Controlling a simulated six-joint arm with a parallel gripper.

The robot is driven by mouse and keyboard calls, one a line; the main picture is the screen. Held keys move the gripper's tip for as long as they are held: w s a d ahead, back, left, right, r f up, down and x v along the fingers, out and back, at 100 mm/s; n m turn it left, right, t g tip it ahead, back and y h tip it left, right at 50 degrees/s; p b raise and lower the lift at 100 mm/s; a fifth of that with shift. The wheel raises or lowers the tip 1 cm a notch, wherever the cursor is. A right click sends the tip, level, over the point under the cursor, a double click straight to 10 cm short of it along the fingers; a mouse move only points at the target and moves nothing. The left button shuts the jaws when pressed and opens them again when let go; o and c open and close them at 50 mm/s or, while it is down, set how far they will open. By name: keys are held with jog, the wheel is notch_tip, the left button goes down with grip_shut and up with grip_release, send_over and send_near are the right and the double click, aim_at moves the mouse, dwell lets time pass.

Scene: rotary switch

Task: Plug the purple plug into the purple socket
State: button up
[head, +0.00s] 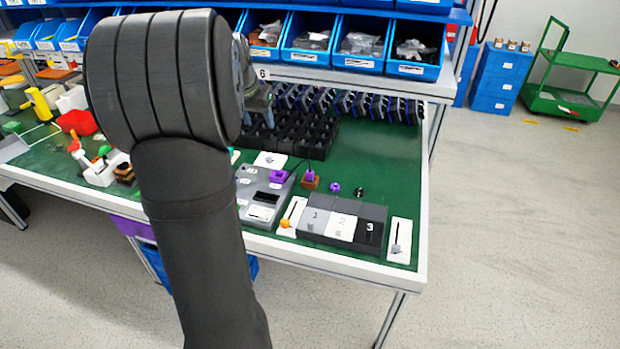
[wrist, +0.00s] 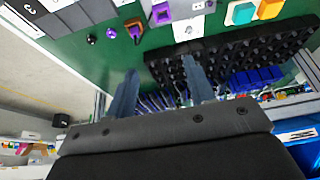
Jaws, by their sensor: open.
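A purple block with a thin dark cord, which looks like the purple plug (head: 310,175), stands upright in a small brown-orange base on the green table. It also shows in the wrist view (wrist: 135,29). A purple piece that looks like the purple socket (head: 278,177) sits on the grey panel to its left; in the wrist view it (wrist: 161,14) is at the top. My gripper (wrist: 158,70) is open and empty, its two fingers apart over the black rack. In the head view my gripper (head: 260,100) is partly hidden by my arm, above and left of the plug.
A small purple knob (head: 334,187) and a black knob (head: 359,191) stand right of the plug. Numbered grey, white and black blocks (head: 341,224) lie at the front, between two white slider plates. A black rack (head: 290,133) stands behind.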

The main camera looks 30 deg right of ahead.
send_near(310, 170)
jog(key=x, duration=0.4)
jog(key=shift+w+f, duration=0.15)
jog(key=shift+x, duration=3.05)
grip_shut()
